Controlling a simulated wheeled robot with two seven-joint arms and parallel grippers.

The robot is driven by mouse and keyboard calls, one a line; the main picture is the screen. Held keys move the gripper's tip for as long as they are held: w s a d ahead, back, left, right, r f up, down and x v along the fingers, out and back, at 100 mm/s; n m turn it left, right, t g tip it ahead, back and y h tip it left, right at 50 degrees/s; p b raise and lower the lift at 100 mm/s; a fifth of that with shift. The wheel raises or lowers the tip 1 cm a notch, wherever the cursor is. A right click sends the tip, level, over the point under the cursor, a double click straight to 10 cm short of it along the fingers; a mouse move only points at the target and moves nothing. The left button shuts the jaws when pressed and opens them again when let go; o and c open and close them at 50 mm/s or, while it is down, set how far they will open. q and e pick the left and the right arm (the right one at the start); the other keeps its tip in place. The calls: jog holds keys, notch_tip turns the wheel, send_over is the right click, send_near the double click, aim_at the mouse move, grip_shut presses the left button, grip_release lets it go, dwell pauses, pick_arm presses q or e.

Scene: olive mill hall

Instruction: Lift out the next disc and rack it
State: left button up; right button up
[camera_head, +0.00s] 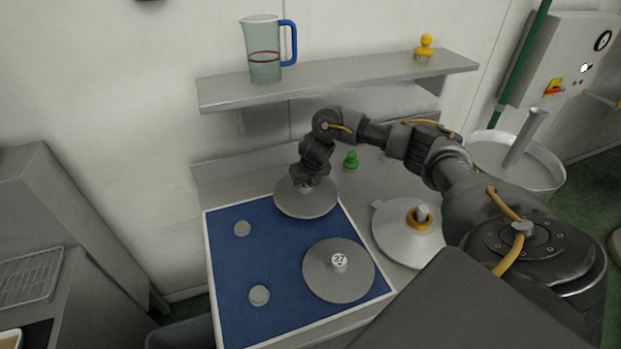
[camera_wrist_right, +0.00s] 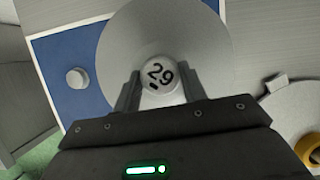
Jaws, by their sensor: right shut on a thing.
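My right gripper (camera_head: 306,181) is shut on the knob of a grey disc (camera_head: 305,202), at the far right corner of the blue mat (camera_head: 224,270). In the right wrist view the fingers (camera_wrist_right: 161,88) stand either side of the white knob, which reads 29, and the disc (camera_wrist_right: 205,45) lies flat beyond. Whether it touches the mat I cannot tell. A second grey disc (camera_head: 322,282) lies at the near right of the mat; its white knob bears a number, perhaps 27. My left gripper is not in view.
Two short grey pegs (camera_head: 242,229) (camera_head: 259,295) stand bare on the mat's left side. A green knob (camera_head: 351,160) is behind. A shelf (camera_head: 345,83) holds a jug (camera_head: 262,55) and yellow item (camera_head: 425,45).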

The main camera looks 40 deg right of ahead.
jog(key=shift+s+d+m, duration=0.1)
jog(key=shift+d+m, duration=0.3)
jog(key=shift+d, duration=0.3)
jog(key=shift+f, duration=0.15)
notch_tip(320, 180, down, 8)
jog(key=b, duration=0.6)
jog(key=shift+r+b, duration=0.25)
jog(key=shift+b, duration=0.15)
jog(key=shift+f+b, duration=0.4)
jog(key=shift+f, duration=0.15)
jog(key=o, duration=1.3)
jog(key=shift+a, duration=0.1)
jog(key=shift+o, duration=0.2)
jog(key=shift+s, duration=0.1)
jog(key=shift+r, duration=0.1)
